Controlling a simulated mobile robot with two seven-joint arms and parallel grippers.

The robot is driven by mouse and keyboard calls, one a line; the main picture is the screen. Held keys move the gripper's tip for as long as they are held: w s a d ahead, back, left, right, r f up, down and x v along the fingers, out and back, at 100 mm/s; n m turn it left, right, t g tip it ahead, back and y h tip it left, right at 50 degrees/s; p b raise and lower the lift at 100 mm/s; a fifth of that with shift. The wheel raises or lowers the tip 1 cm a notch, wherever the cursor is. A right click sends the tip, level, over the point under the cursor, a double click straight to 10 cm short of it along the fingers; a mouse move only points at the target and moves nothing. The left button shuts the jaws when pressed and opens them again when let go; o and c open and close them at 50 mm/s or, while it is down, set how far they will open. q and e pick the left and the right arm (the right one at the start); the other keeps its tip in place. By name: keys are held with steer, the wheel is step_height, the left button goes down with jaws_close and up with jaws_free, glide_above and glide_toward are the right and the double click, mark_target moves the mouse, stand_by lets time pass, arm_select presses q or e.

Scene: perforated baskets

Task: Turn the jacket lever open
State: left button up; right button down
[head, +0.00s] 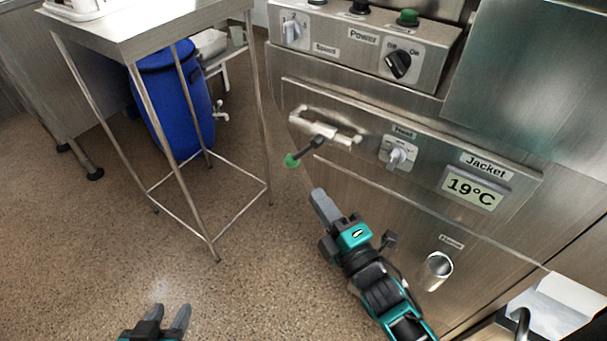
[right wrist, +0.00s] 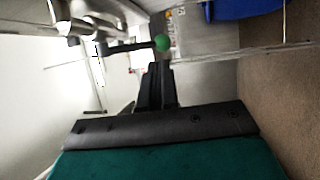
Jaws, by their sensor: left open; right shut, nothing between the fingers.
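The jacket lever is a dark rod with a green ball knob (head: 292,160). It comes off a metal pipe fitting (head: 325,127) on the steel panel and points down and left. In the right wrist view the knob (right wrist: 162,43) is just beyond the fingertips. My right gripper (head: 317,194) is shut and empty, a little below and right of the knob in the head view. In the right wrist view its closed fingers (right wrist: 158,72) point toward the knob; I cannot tell whether they touch. My left gripper (head: 170,311) is open and empty at the bottom edge, far from the lever.
The panel has a grey knob (head: 397,155), a Jacket display (head: 472,187) reading 19°C, and a power switch (head: 398,64). A short pipe (head: 437,266) sticks out lower right. A steel table (head: 150,25) and blue barrel (head: 178,105) stand left. Floor between is clear.

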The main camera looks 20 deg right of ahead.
mark_target(296, 164)
arm_select(q)
steer(key=shift+w+d+r, duration=0.2)
steer(key=shift+w+d, duration=0.05)
steer(key=shift+w, duration=0.05)
arm_select(e)
steer(key=x, duration=0.6)
steer(key=shift+w+a+r, duration=0.1)
steer(key=shift+w, duration=0.25)
